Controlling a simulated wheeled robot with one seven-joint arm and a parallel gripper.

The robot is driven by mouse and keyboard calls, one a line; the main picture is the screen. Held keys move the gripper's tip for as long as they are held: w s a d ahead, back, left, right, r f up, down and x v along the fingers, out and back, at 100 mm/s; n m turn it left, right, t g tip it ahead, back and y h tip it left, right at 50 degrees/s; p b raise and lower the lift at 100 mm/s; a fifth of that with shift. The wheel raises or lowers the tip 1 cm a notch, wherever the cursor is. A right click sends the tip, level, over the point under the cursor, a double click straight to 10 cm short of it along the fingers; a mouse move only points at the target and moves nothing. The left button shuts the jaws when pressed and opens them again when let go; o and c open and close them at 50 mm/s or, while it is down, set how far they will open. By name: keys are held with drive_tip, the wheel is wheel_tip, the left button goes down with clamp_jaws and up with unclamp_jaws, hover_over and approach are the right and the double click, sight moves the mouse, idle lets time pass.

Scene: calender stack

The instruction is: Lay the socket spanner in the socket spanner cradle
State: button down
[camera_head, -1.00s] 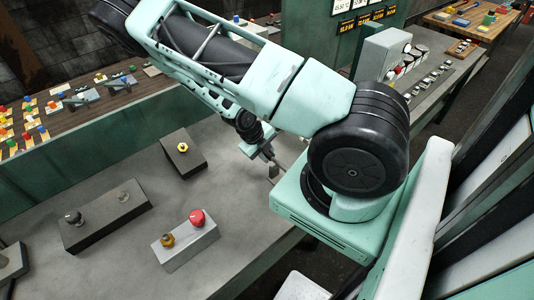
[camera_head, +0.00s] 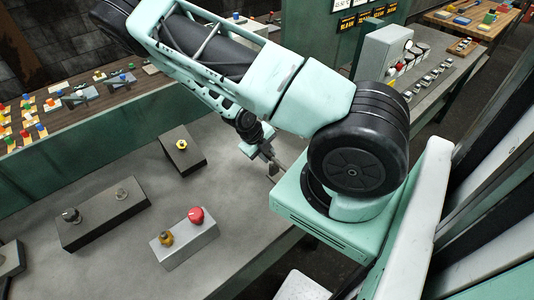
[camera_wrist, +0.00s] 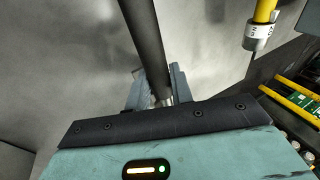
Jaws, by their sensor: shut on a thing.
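My gripper (camera_head: 264,152) hangs low over the grey bench at its right part, partly hidden by my arm in the head view. In the wrist view my gripper (camera_wrist: 157,88) is shut on a dark round rod with a bright metal part near the jaws. This rod (camera_wrist: 143,32) appears to be the socket spanner; its far end runs out of the top of the picture. A small grey block (camera_head: 274,170) stands just below my gripper in the head view. I cannot tell whether it is part of the cradle.
On the grey bench (camera_head: 120,240) stand a dark box with two knobs (camera_head: 100,219), a light box with a red button (camera_head: 185,246) and a dark box with a yellow button (camera_head: 184,160). A yellow rod with a marked collar (camera_wrist: 259,35) shows in the wrist view.

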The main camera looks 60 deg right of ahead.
drive_tip(key=shift+f+b, duration=0.7)
drive_tip(key=shift+f, duration=0.15)
drive_tip(key=c, duration=0.5)
unclamp_jaws()
drive_tip(key=shift+r, duration=0.15)
drive_tip(key=shift+p+v, duration=3.95)
drive_tip(key=shift+p, duration=2.4)
